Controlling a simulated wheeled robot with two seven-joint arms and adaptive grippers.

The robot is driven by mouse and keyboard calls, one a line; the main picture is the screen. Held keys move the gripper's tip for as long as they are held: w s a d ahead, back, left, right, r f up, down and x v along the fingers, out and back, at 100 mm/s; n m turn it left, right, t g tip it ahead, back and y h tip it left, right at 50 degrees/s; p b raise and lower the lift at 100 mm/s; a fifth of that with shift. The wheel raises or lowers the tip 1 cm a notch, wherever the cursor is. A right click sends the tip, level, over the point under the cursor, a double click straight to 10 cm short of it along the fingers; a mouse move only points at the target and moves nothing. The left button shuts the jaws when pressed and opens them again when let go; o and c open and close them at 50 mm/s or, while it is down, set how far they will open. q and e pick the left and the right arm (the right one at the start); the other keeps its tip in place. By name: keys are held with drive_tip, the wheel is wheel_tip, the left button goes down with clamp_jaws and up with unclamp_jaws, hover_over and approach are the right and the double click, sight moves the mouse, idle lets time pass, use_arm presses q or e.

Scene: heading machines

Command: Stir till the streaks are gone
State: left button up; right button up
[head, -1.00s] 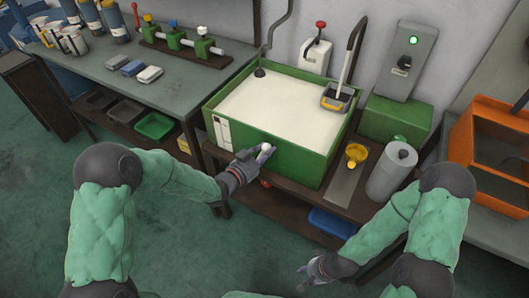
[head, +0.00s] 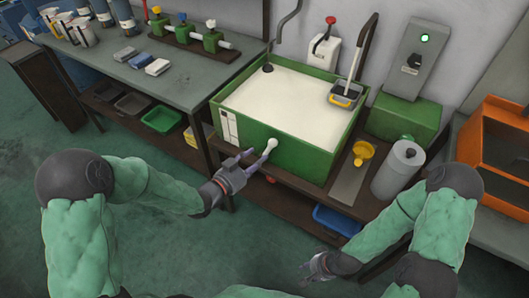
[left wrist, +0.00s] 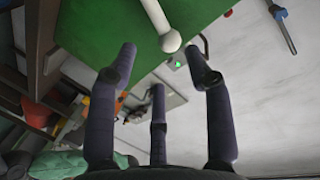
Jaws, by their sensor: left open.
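A green tank (head: 290,147) holds a smooth, off-white liquid (head: 290,100); I cannot make out streaks in it. A white round-ended knob (head: 272,143) sticks out from the tank's front wall. In the left wrist view the knob (left wrist: 171,41) is the round end of a white rod against the green wall. My left gripper (head: 256,160) is open and empty just below and left of the knob, its fingers spread and apart from it. Its fingers also show in the left wrist view (left wrist: 160,75). My right gripper (head: 316,267) hangs low, right of the middle; its fingers are too small to judge.
A yellow-rimmed skimmer (head: 345,95) sits at the tank's back right corner. A yellow funnel (head: 361,152) and a grey canister (head: 398,170) stand right of the tank. A grey bench (head: 105,75) is at left, an orange cabinet (head: 497,150) at right. The floor in front is clear.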

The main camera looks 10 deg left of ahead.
use_arm(q)
drive_tip(key=shift+v, duration=1.95)
drive_tip(key=s+d+f+n+g+y+p, duration=0.1)
drive_tip(key=s+f+n+g+y, duration=0.2)
drive_tip(key=f, duration=0.5)
drive_tip(key=s+d+f+n+g+p, duration=0.1)
drive_tip(key=f+n+g, duration=0.25)
drive_tip(key=f, duration=0.45)
drive_tip(key=s+d+f+n+g+p, duration=0.1)
drive_tip(key=s+d+f+n+g, duration=0.1)
drive_tip(key=s+f, duration=0.3)
drive_tip(key=s+d+f+n+g, duration=0.2)
drive_tip(key=s+f+g, duration=0.3)
drive_tip(key=s, duration=0.4)
drive_tip(key=shift+s+f+n+y+p, duration=0.2)
drive_tip(key=shift+f+n+y+p, duration=0.15)
drive_tip(key=shift+n, duration=0.5)
drive_tip(key=shift+d, duration=0.15)
